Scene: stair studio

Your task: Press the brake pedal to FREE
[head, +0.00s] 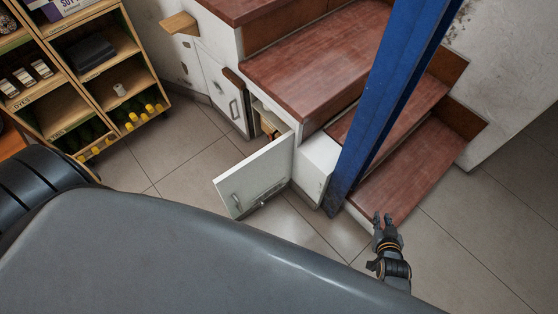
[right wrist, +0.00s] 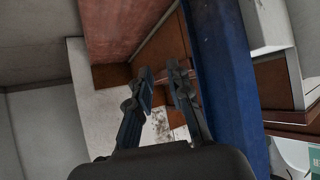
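I cannot make out a brake pedal or a FREE marking in either view. My right gripper (head: 382,218) is low at the right in the head view, beside the lowest wooden stair tread and right of the blue post (head: 385,100). In the right wrist view its two fingers (right wrist: 161,75) are a little apart with nothing between them, so it is open and empty. The blue post (right wrist: 228,90) stands just right of the fingers there. My left gripper is not in view.
Red-brown stairs (head: 310,60) rise behind the post. A white cabinet door (head: 258,175) stands open at their left. A wooden shelf (head: 110,75) with bottles and jars stands at upper left. Tiled floor (head: 460,240) is clear at right.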

